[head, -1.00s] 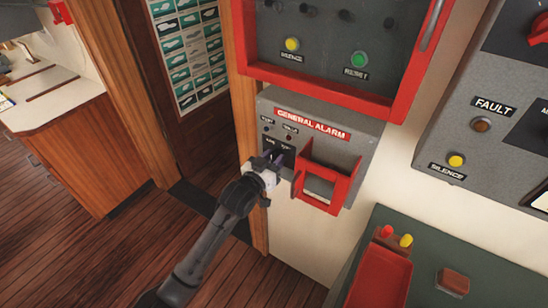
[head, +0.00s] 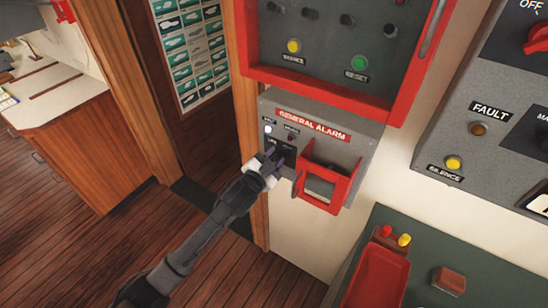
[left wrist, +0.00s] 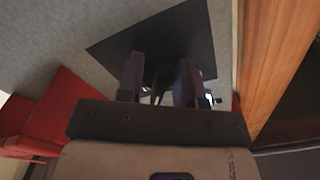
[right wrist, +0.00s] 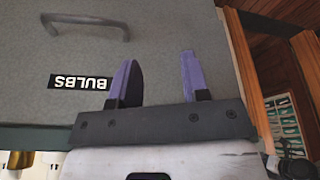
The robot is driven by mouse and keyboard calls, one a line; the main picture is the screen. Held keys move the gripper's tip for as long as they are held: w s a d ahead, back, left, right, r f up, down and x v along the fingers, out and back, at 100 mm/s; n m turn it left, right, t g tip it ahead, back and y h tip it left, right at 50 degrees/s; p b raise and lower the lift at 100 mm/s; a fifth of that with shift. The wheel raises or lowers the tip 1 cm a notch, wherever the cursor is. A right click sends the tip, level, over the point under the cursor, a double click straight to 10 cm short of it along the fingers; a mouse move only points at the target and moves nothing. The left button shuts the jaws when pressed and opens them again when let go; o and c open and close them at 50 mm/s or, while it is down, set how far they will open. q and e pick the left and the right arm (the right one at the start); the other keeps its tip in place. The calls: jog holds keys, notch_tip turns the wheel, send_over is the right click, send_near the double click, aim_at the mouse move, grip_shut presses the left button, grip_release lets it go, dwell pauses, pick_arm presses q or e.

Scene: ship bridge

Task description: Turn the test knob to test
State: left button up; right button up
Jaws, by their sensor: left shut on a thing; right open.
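The grey general alarm panel (head: 362,140) is on the wall in the middle of the head view. My left gripper (head: 276,158) is at the panel's lower left and shut on the test knob. In the left wrist view my left gripper (left wrist: 160,78) has its fingers against a dark plate (left wrist: 110,48) on the panel. The knob is mostly hidden between the fingers, so its pointing direction cannot be read. A small lamp (head: 268,129) at the panel's upper left glows white. My right gripper (right wrist: 160,68) is open and empty in the right wrist view.
A red guard (head: 340,188) juts out just right of my left gripper. A red-framed panel (head: 320,80) is above. A wooden post (head: 252,130) stands at left. My right gripper faces a grey box with a handle (right wrist: 88,22) and a BULBS label (right wrist: 82,82).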

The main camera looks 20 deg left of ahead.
dwell(0.5)
pick_arm(q)
jog(key=o, duration=0.9)
jog(key=b+v, duration=0.3)
jog(key=v, duration=1)
jog(key=shift+s+b, duration=0.3)
jog(key=shift+s, duration=0.1)
